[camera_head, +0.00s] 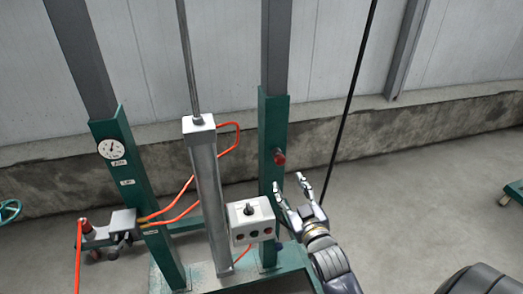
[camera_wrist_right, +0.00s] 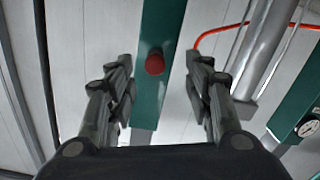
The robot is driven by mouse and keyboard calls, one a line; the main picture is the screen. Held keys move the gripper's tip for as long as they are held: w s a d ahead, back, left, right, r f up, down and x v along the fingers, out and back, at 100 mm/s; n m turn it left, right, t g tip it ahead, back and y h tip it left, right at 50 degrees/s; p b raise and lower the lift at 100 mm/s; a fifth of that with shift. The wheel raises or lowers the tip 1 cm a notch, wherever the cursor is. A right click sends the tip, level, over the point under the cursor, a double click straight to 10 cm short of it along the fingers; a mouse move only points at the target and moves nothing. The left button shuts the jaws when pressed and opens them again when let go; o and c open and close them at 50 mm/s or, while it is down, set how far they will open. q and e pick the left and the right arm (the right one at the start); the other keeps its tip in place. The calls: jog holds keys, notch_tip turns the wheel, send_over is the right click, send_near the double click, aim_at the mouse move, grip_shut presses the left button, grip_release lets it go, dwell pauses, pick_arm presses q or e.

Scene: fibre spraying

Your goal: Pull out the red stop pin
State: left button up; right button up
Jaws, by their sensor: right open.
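The red stop pin (camera_head: 279,158) sticks out of the right green post (camera_head: 272,115) of the frame. In the right wrist view the red pin (camera_wrist_right: 155,62) shows its round end between the two fingers, a little beyond their tips. My right gripper (camera_head: 290,185) is open and empty, below and just right of the pin in the head view. Its fingers also show in the right wrist view (camera_wrist_right: 158,75), spread to either side of the green post, apart from the pin. My left gripper is not in view.
A white control box (camera_head: 250,222) with a lever stands just left of my right gripper. A grey cylinder (camera_head: 208,190) with an orange hose (camera_head: 238,135) rises beside it. A black cable (camera_head: 347,110) hangs to the right. Floor (camera_head: 420,190) at right is mostly clear.

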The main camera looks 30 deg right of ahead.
aim_at(281, 163)
jog(key=b+x, duration=0.1)
jog(key=x, duration=0.2)
jog(key=r+b+x, duration=0.1)
jog(key=x, duration=0.2)
jog(key=r+b+x, duration=0.1)
jog(key=x, duration=0.2)
jog(key=shift+d+b, duration=0.15)
jog(key=shift+b, duration=0.15)
jog(key=shift+b+x, duration=0.3)
jog(key=shift+x, duration=0.6)
jog(key=shift+r, duration=0.2)
grip_shut()
